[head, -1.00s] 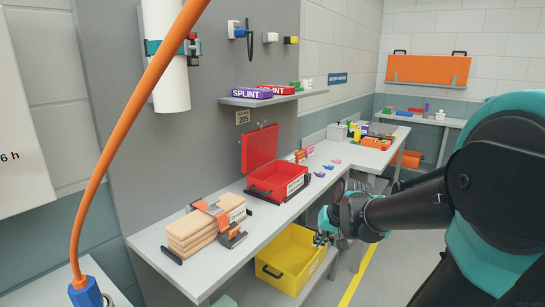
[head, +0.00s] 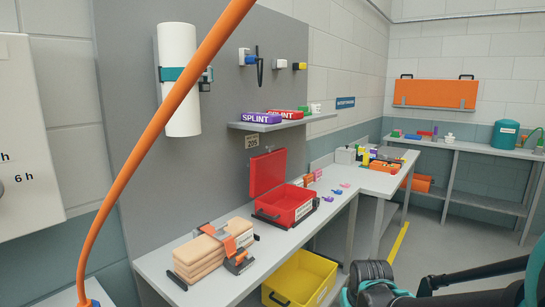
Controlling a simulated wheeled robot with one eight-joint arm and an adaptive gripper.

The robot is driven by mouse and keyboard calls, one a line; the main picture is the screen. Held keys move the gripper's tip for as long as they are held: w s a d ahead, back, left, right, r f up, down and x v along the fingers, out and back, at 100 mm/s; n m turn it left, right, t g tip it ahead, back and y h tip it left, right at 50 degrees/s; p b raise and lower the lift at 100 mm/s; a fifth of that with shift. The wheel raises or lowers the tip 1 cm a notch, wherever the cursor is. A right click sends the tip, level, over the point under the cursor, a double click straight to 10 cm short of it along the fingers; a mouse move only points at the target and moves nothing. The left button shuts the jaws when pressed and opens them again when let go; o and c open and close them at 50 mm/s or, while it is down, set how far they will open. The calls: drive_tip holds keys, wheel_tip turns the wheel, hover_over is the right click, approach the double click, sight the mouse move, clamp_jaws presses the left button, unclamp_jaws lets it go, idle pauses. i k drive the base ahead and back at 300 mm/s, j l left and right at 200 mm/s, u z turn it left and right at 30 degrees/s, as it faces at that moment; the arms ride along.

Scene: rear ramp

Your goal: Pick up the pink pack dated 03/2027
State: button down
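Two small pink packs lie on the grey bench, right of the open red box: a nearer one (head: 337,191) and a farther one (head: 345,185). Small purple items (head: 327,199) lie beside them. All are too small to read any date, so I cannot tell which pack is dated 03/2027. My arm reaches in at the bottom right, and its wrist shows at the lower edge, in front of the bench. The fingers of my gripper are out of the picture. No pack is seen in hold.
The red box (head: 287,206) stands open on the bench (head: 225,285). Strapped tan splints (head: 200,258) lie nearer left. A yellow crate (head: 302,279) is underneath. A shelf (head: 270,125) with splint boxes hangs above. An orange hose (head: 150,125) crosses the left. Floor (head: 425,245) at right is clear.

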sight(318, 174)
drive_tip(key=i+l+u, duration=0.1)
drive_tip(key=i+l, duration=0.15)
drive_tip(key=i+l+u, duration=0.25)
drive_tip(key=i+l, duration=0.25)
drive_tip(key=l, duration=0.15)
drive_tip(key=i+l+u, duration=0.25)
drive_tip(key=i+l, duration=0.15)
drive_tip(key=l, duration=0.25)
drive_tip(key=i+l+u, duration=0.1)
drive_tip(key=l, duration=0.3)
drive_tip(key=i+l+u, duration=0.1)
drive_tip(key=i+l, duration=0.15)
drive_tip(key=l, duration=0.15)
